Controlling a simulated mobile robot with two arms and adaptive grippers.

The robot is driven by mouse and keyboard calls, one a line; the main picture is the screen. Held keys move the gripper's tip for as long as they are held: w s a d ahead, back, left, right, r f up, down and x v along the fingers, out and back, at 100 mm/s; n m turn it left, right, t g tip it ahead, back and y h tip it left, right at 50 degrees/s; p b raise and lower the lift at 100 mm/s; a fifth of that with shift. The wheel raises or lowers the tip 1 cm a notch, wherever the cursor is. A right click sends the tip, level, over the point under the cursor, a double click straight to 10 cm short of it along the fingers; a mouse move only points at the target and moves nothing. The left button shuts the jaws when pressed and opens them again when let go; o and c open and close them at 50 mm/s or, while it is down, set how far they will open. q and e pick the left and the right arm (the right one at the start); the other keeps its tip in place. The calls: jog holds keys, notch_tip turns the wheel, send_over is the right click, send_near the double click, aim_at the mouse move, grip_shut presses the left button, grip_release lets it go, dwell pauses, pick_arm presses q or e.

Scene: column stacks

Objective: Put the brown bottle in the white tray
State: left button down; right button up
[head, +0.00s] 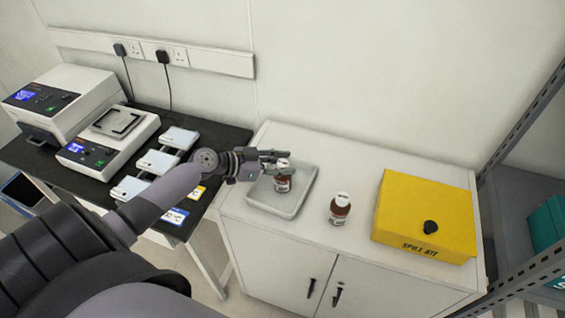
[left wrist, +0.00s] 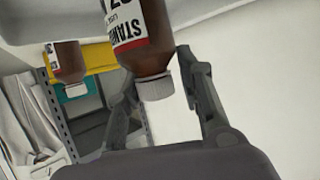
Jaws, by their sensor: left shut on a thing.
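A brown bottle (head: 283,182) with a white cap and a white and red label is upright over the white tray (head: 257,200). My left gripper (head: 277,163) is shut on this bottle near its top, coming in from the left. In the left wrist view the held bottle (left wrist: 143,35) appears upside down between the fingers. I cannot tell whether its base touches the tray floor. A second, similar brown bottle (head: 339,210) stands on the cabinet top right of the tray; it also shows in the left wrist view (left wrist: 68,62). My right gripper is not in view.
A yellow spill kit box (head: 425,215) sits at the right of the cabinet top (head: 370,262). A metal shelf rack stands beyond it. On the left, a black bench holds lab instruments (head: 110,140) and several small pale boxes (head: 155,162). The wall is close behind.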

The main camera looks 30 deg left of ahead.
pick_arm(q)
jog(key=c, duration=1.5)
grip_release()
jog(key=o, duration=0.4)
jog(key=shift+r, duration=0.1)
jog(key=shift+s+a, duration=0.15)
jog(key=shift+s, duration=0.1)
jog(key=shift+b+v, duration=1.7)
jog(key=shift+v, duration=4)
